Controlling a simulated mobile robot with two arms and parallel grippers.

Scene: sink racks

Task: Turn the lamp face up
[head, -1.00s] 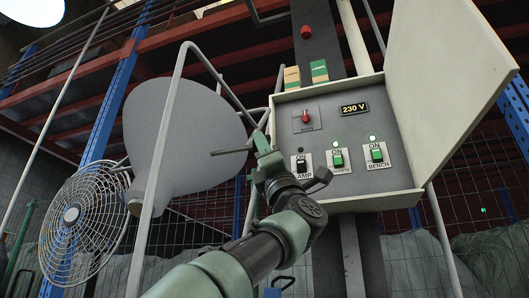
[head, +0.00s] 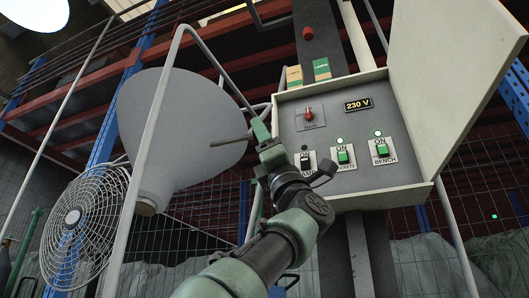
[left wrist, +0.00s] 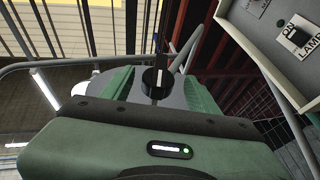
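The lamp has a large grey conical shade (head: 185,125) with a narrow beige capped end (head: 146,207) at lower left. Its wide end is toward the upper right; the inside is hidden. A bent grey tube (head: 155,125) passes in front of it. My left gripper (head: 260,130) is just right of the shade, by a thin dark rod (head: 232,140) reaching toward the shade. In the left wrist view, a black knob-like part (left wrist: 155,80) stands beyond the green gripper body; finger contact is unclear. My right gripper is out of view.
An open switch box (head: 350,130) stands close right of my gripper, its door (head: 455,80) swung right. The switches for sockets and bench are green; the lamp switch (head: 305,160) is black and partly covered. A wire fan (head: 80,225) is at left.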

